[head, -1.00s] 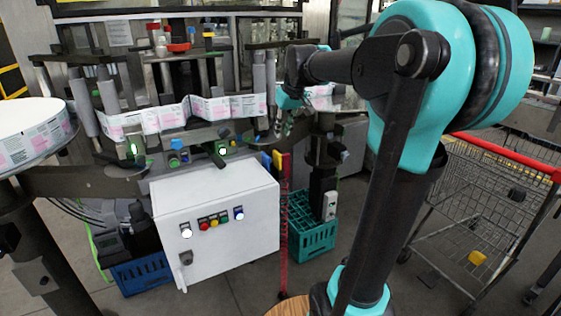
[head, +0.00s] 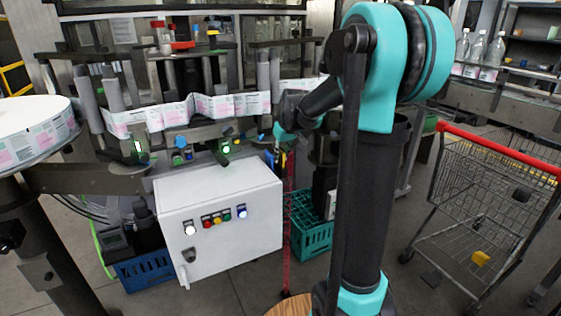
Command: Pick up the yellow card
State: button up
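A small yellow piece (head: 284,159), which may be the yellow card, shows beside a blue piece (head: 270,158) at the right edge of the white control box. It is mostly hidden behind the end of my arm. My gripper (head: 283,149) hangs pointing down, right by it in the picture. Its fingers are too small and dark to tell whether they are open, or whether they touch the card. Another small yellow object (head: 480,258) lies low in the shopping cart.
The white control box (head: 222,222) with coloured buttons stands in front of the labeller. A label web (head: 205,108) runs above it from the reel (head: 35,125) at left. A teal crate (head: 312,238) stands on the floor. The shopping cart (head: 490,190) is at right.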

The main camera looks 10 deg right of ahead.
jog(key=shift+w+f, duration=0.1)
jog(key=shift+f, duration=0.2)
jog(key=shift+c, duration=0.5)
grip_shut()
jog(key=shift+r, duration=0.1)
